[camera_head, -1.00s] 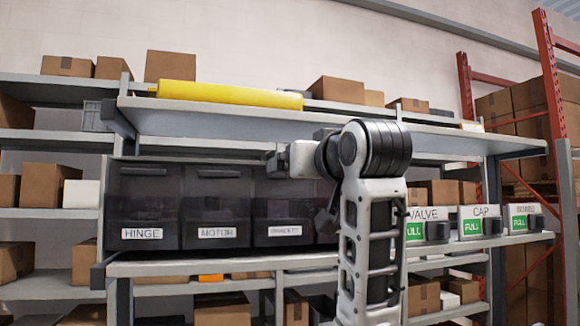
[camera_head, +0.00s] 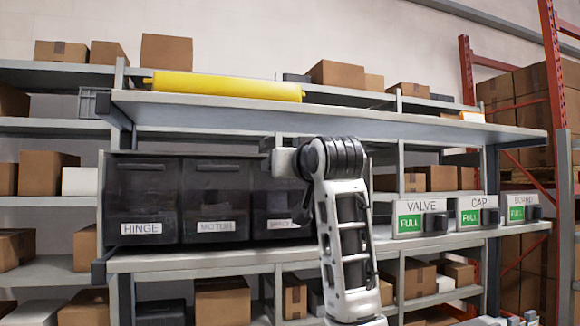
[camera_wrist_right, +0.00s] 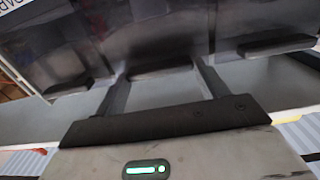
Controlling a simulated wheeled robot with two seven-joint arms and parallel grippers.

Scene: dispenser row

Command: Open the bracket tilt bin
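A row of dark, see-through tilt bins stands on the shelf in the head view. The bin labelled HINGE (camera_head: 142,200) is leftmost and the MOTOR bin (camera_head: 215,200) is beside it. The third bin (camera_head: 268,205) has a label starting like BRACKET, partly hidden by my right arm. These bin fronts look upright and shut. In the right wrist view my right gripper (camera_wrist_right: 160,72) is open, its two fingers spread on either side of a dark handle lip (camera_wrist_right: 160,69) on a bin front. Contact cannot be told. My left gripper is not in view.
Bins marked VALVE (camera_head: 420,218), CAP (camera_head: 477,213) and BOARD (camera_head: 522,209) stand to the right, with green FULL signs. A shelf board (camera_head: 330,122) with a yellow roll (camera_head: 222,86) runs above. Neighbouring handle lips (camera_wrist_right: 68,88) flank the gripper.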

